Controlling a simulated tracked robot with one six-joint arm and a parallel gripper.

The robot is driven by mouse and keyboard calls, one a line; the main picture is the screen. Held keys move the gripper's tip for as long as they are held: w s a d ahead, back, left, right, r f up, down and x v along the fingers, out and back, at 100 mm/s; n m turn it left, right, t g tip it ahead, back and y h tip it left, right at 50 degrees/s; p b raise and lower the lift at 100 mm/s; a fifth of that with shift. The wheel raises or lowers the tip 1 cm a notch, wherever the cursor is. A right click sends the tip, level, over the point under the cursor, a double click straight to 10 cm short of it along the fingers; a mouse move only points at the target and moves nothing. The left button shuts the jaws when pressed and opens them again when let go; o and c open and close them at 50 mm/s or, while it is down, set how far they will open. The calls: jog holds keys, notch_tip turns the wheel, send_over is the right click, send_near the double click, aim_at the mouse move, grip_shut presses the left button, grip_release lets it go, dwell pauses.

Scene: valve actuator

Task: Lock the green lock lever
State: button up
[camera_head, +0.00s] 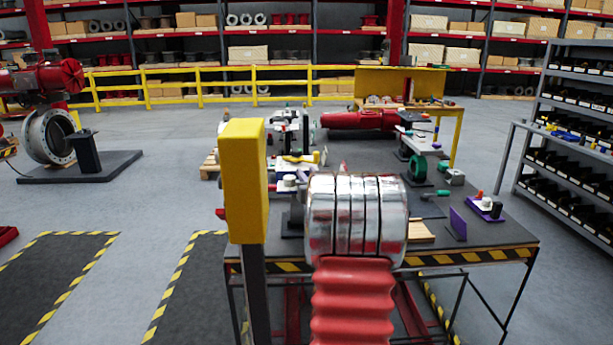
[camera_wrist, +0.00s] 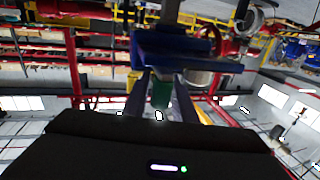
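In the wrist view, two dark fingers of my gripper (camera_wrist: 161,95) stand apart. A green piece (camera_wrist: 161,90), which looks like the green lock lever, shows between their tips. Narrow gaps seem to remain at its sides, but whether a finger touches it is unclear. Above it is a dark blue block with a wide plate (camera_wrist: 190,62). In the head view, my red and silver arm hides the gripper and what is in front of it. A small green-handled lever (camera_head: 434,193) lies to the right of the arm; I cannot tell if it is the same one.
The dark workbench (camera_head: 500,228) carries a purple plate (camera_head: 458,222), a purple-based fixture (camera_head: 486,207), a green ring fixture (camera_head: 417,168) and a red actuator (camera_head: 358,119). A yellow post (camera_head: 245,180) stands left of my arm. The floor on the left is mostly open.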

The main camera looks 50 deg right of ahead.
jog(key=shift+c, duration=0.3)
grip_shut()
